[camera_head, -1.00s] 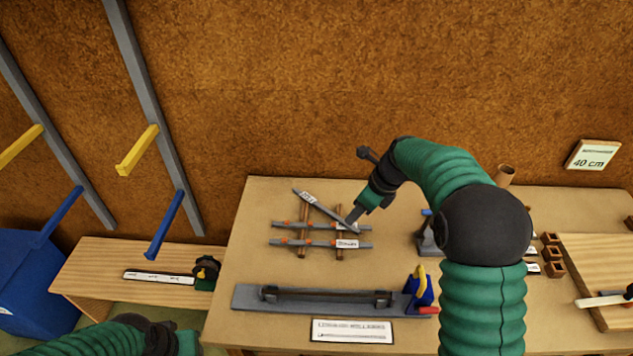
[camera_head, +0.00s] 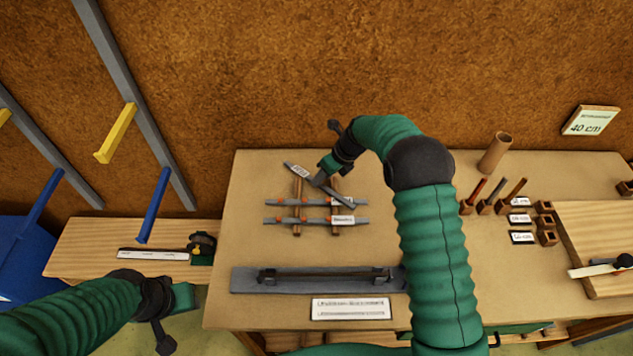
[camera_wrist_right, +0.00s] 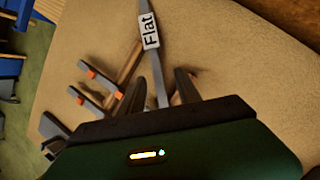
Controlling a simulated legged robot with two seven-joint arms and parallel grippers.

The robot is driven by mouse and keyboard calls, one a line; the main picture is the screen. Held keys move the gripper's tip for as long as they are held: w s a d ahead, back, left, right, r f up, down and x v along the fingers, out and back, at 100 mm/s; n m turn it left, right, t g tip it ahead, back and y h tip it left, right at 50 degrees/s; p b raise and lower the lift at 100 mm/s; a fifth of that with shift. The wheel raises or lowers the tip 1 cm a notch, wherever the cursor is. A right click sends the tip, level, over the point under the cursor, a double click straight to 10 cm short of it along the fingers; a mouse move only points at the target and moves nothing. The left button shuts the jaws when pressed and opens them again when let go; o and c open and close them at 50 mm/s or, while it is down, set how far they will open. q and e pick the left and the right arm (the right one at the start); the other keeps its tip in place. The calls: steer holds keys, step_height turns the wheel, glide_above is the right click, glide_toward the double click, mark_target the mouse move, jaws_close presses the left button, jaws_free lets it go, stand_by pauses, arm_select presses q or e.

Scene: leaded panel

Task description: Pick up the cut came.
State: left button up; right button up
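A grey came with a white "Flat" label (camera_wrist_right: 151,32) lies diagonally over two wooden sticks; in the head view this came (camera_head: 297,170) is the topmost of the strips. Two other grey cames with orange marks (camera_head: 283,221) lie crosswise on the same sticks, one labelled. My right gripper (camera_head: 317,182) is over the diagonal came, near its middle. In the right wrist view the fingers of this gripper (camera_wrist_right: 158,84) are apart with the came running between them; contact cannot be told. My left gripper (camera_head: 175,305) is at the lower left, away from the cames; its fingers are unclear.
A long grey fixture (camera_head: 245,280) lies in front of the cames, with a printed card (camera_head: 350,309) before it. Small wooden blocks and tools (camera_head: 497,196) stand at right, by a board (camera_head: 600,225). Blue and yellow pegs (camera_head: 153,207) stick out at left.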

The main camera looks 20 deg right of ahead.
steer(key=shift+s+x, duration=0.1)
steer(key=shift+x, duration=0.5)
steer(key=shift+s+x, duration=0.15)
steer(key=shift+x, duration=0.5)
steer(key=shift+w+a+f, duration=0.25)
steer(key=shift+w+f, duration=0.1)
steer(key=shift+f, duration=0.15)
steer(key=shift+s+r, duration=0.1)
jaws_close()
